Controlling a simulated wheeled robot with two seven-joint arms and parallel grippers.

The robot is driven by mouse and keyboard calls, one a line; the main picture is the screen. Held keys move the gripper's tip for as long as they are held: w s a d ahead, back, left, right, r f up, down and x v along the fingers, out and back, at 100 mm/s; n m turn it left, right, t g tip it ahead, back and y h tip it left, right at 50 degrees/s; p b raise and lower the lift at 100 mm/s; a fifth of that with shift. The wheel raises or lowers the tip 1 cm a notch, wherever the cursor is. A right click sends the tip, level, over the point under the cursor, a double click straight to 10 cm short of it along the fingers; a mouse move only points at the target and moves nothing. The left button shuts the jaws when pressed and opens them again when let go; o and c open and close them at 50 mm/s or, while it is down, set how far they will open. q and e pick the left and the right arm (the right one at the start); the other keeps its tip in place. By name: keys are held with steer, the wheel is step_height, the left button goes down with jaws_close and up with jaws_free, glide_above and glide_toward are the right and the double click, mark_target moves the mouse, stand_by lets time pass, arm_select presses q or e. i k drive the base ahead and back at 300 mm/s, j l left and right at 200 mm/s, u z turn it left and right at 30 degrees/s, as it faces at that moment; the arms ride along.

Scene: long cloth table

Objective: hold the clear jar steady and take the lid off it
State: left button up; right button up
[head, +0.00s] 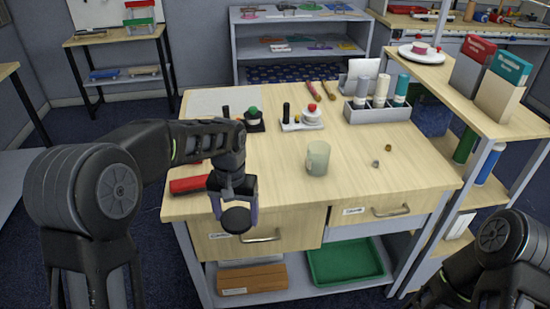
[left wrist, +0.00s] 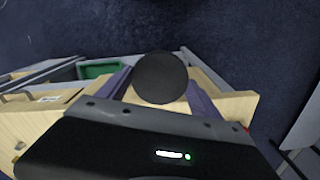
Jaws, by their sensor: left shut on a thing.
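My left gripper (head: 235,210) is shut on a round black disc, which looks like the lid (head: 237,220). It holds the disc in front of the table's front edge, over the left drawer. In the left wrist view the black lid (left wrist: 161,78) sits between the two purple fingers (left wrist: 160,92). No clear jar body can be made out under it. A pale green, mug-shaped vessel (head: 318,158) stands upright on the table, apart from the gripper; I cannot tell if it is the jar. My right arm shows at the lower right, its gripper out of frame.
The wooden table (head: 350,185) has free room at its front right. A red case (head: 189,184) lies at the front left. Two small round pieces (head: 388,148) lie right of the vessel. A grey rack (head: 376,112) with bottles stands behind. A green tray (head: 345,263) is on the shelf below.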

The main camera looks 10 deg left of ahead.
mark_target(318, 156)
steer(key=i+l+z, duration=0.1)
steer(key=i+l, duration=0.3)
steer(key=l, duration=0.15)
steer(key=i+l+z, duration=0.1)
steer(key=i+l, duration=0.3)
steer(key=i+z, duration=0.15)
steer(key=i, duration=0.65)
